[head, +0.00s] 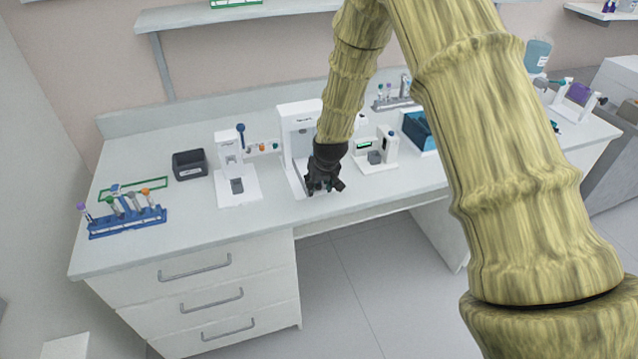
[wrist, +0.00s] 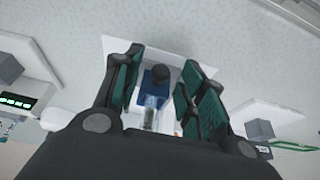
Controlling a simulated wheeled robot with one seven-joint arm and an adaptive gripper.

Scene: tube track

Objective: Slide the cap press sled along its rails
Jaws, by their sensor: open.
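The cap press (head: 298,122) is a tall white machine in the middle of the bench. Its sled, a blue block (wrist: 153,84) with a black round knob (wrist: 161,73), sits on the press's white base (wrist: 117,44) in the wrist view. A clear tube (wrist: 150,113) stands at the block. My gripper (head: 325,188) is over the front of the press base. In the wrist view its open fingers (wrist: 160,88) lie to either side of the knob and block. I cannot tell whether they touch. The gripper hides the sled in the head view, and the rails are not clear.
A white device (head: 235,170) with a blue-topped lever stands left of the press, and another with a green display (head: 375,150) stands right. A blue tube rack (head: 127,220) and a dark bin (head: 189,164) are farther left. The bench front (head: 215,222) is clear.

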